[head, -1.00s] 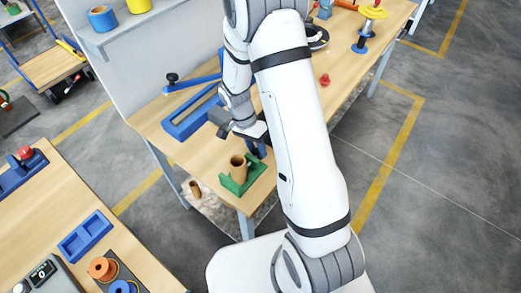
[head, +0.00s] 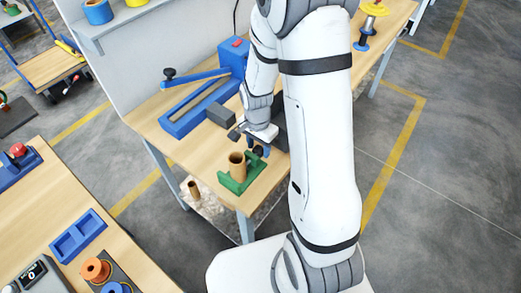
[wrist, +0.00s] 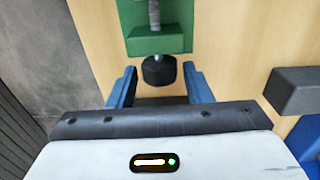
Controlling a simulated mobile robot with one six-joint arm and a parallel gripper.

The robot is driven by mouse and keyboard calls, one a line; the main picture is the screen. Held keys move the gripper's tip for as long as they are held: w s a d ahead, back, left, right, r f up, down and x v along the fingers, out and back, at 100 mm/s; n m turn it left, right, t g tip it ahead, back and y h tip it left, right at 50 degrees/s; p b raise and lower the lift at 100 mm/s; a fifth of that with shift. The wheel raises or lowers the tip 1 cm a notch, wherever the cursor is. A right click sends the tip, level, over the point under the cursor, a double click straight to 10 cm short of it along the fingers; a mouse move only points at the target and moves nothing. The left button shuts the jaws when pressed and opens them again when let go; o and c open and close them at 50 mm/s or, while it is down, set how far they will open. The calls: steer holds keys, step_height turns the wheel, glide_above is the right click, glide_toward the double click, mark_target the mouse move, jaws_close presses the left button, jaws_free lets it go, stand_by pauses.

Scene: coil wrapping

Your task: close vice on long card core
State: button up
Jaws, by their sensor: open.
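The green vice (head: 224,182) sits near the front corner of the workbench. The long card core (head: 237,160), a brown tube, stands upright in it. In the wrist view, part of the green vice (wrist: 160,42) shows at the top, with a grey screw (wrist: 154,12) and a black knob (wrist: 158,71) on the near side. My gripper (wrist: 159,84) is open. Its blue fingers are spread to the left and right of the knob, apart from it. In the head view my gripper (head: 259,151) is just behind and right of the core. The core cannot be made out in the wrist view.
A blue sealer with a long arm (head: 190,115) lies behind on the bench. A dark grey block (head: 221,115) is close to my wrist, and a grey block (wrist: 293,90) shows at right in the wrist view. Another brown tube (head: 194,190) is below the bench edge.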

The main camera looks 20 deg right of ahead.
steer(key=b, duration=0.2)
steer(key=t+y+b, duration=0.1)
steer(key=b, duration=0.1)
steer(key=shift+s+d+f, duration=0.15)
steer(key=shift+d+f, duration=0.05)
steer(key=shift+f, duration=0.2)
steer(key=t+b, duration=0.1)
steer(key=b, duration=0.3)
steer(key=shift+s+y, duration=0.1)
steer(key=shift+y, duration=0.3)
steer(key=shift+s+r+t+b, duration=0.15)
steer(key=shift+t+b, duration=0.25)
steer(key=shift+b, duration=0.5)
steer(key=shift+r, duration=0.25)
